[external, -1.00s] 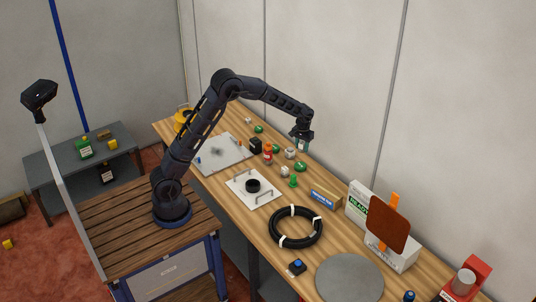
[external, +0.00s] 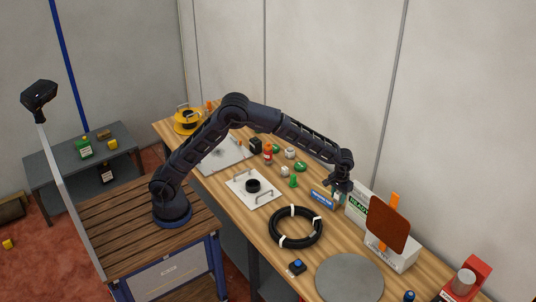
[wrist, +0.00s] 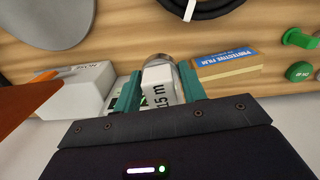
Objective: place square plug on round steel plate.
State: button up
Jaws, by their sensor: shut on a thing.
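My gripper (external: 339,192) is above the bench's back part, beside the blue-and-tan protective film box. In the wrist view its teal fingers (wrist: 160,88) are shut on a white block with dark lettering, which I take as the square plug (wrist: 158,84); a rounded metallic edge shows at its far end. In the external view the plug is too small to make out clearly. The round steel plate (external: 349,279) is a flat grey disc at the bench's near right end, apart from my gripper. Part of it shows at the wrist view's upper left (wrist: 58,20).
A black cable coil (external: 296,228) lies between the white handled plate (external: 254,190) and the steel plate. A white box (external: 396,250) and a brown paddle (external: 388,222) stand right of my gripper. A blue-topped button (external: 297,266) sits left of the steel plate.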

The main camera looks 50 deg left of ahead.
jog(key=s+d+r, duration=0.1)
jog(key=s+d, duration=0.9)
jog(key=d, duration=0.2)
jog(key=r+m, duration=0.1)
send_over(331, 278)
notch_tip(331, 278, down, 20)
jog(key=shift+r, duration=0.25)
jog(key=shift+f, duration=0.1)
jog(key=o, duration=1.1)
